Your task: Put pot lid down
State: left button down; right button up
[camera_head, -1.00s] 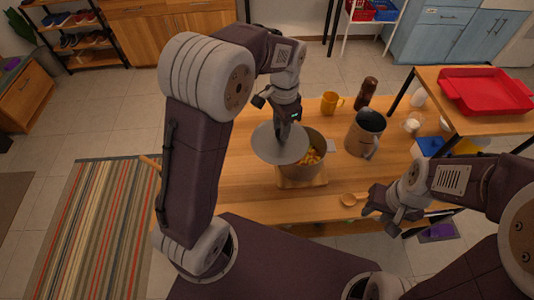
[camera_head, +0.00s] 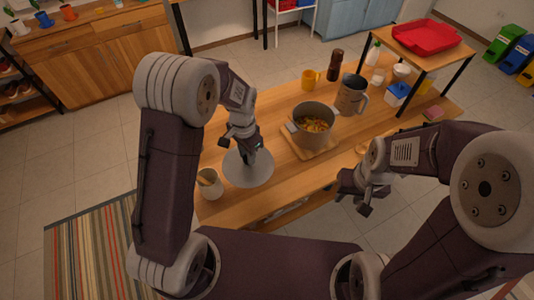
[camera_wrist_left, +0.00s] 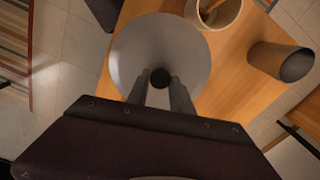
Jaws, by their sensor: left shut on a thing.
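The pot lid (camera_head: 248,178) is a flat grey disc over the left part of the wooden table, clear of the pot. My left gripper (camera_head: 252,150) is shut on its dark knob (camera_wrist_left: 160,77), with one finger on each side. The lid (camera_wrist_left: 160,40) looks roughly level; I cannot tell whether it touches the tabletop. The pot (camera_head: 316,122) stands uncovered on a wooden board, with orange-yellow food inside. My right gripper (camera_head: 356,192) is near the table's front edge, away from the lid; its finger opening is unclear.
A utensil holder (camera_head: 211,184) stands close to the lid's left. A raised shelf with a red tray (camera_head: 426,38) is at the right.

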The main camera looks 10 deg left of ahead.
aim_at(248, 169)
pick_arm(q)
jog(key=f, duration=0.8)
jog(key=shift+s+a+f, duration=0.1)
jog(key=shift+a+f, duration=0.1)
jog(key=shift+f, duration=0.1)
jog(key=shift+d+f, duration=0.1)
jog(key=shift+f, duration=0.3)
notch_tip(248, 169, down, 4)
jog(key=shift+r+p, duration=0.2)
jog(key=shift+p, duration=0.15)
jog(key=shift+f, duration=0.35)
jog(key=shift+f, duration=0.15)
jog(key=c, duration=1.1)
grip_release()
